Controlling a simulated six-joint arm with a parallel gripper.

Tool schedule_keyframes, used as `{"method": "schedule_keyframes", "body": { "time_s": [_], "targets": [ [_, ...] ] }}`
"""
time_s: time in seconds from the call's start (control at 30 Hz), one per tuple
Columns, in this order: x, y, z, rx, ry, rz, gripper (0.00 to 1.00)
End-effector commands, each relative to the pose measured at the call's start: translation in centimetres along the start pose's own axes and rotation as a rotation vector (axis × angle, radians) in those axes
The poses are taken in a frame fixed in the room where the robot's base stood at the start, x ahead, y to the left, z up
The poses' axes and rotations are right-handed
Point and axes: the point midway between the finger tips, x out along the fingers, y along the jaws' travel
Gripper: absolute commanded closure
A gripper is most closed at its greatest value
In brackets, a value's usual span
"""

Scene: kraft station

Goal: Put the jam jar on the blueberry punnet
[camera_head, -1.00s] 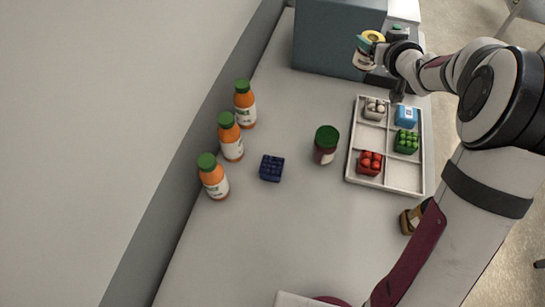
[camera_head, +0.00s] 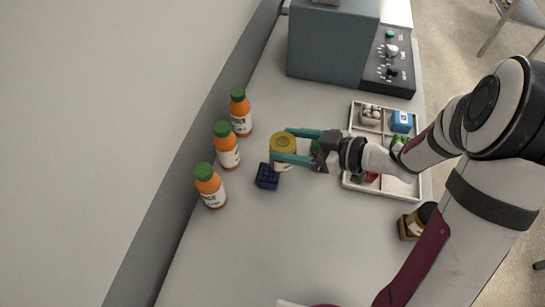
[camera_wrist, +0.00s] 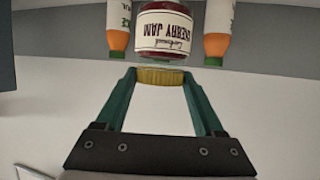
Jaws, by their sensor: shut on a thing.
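My gripper (camera_head: 283,146), with teal fingers, is shut on the jam jar (camera_head: 284,164). The jar has a yellow-gold lid and a white label. In the wrist view the jam jar (camera_wrist: 163,28) shows upside down, with red contents and its lid (camera_wrist: 160,77) between the fingers. The blueberry punnet (camera_head: 267,177) is a small dark blue block on the table, just below and left of the jar in the head view. The jar's base overlaps close to the punnet's upper right; I cannot tell the height gap. The punnet is not visible in the wrist view.
Several orange bottles with green caps (camera_head: 227,148) stand along the wall on the left. A divided tray (camera_head: 400,187) with small punnets lies right, partly behind my arm. A brown-and-black item (camera_head: 412,224) stands lower right.

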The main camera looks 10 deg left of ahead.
Motion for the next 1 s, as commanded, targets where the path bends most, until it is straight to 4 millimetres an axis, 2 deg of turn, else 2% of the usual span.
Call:
{"method": "schedule_keyframes", "body": {
  "time_s": [0.03,0.1,0.2,0.3,0.43,0.8,0.83,0.97,1.0],
  "targets": [
    [1.5,-0.4,0.2,0.002,-0.001,-0.005,1.0],
    [2.9,-0.6,0.5,0.0,0.0,-0.003,1.0],
    [4.0,-0.7,0.9,0.001,-0.001,0.001,1.0],
    [4.9,-0.7,2.7,0.006,-0.002,0.001,1.0],
    [5.6,-0.6,4.3,0.001,0.0,0.003,1.0],
    [5.7,-0.6,4.7,-0.001,0.0,0.004,1.0],
    [5.7,-0.6,4.7,-0.001,-0.001,0.004,0.24],
    [5.7,-0.6,4.7,-0.001,-0.001,0.004,0.01],
    [5.7,-0.6,4.7,-0.001,-0.001,0.004,0.0]
  ]
}}
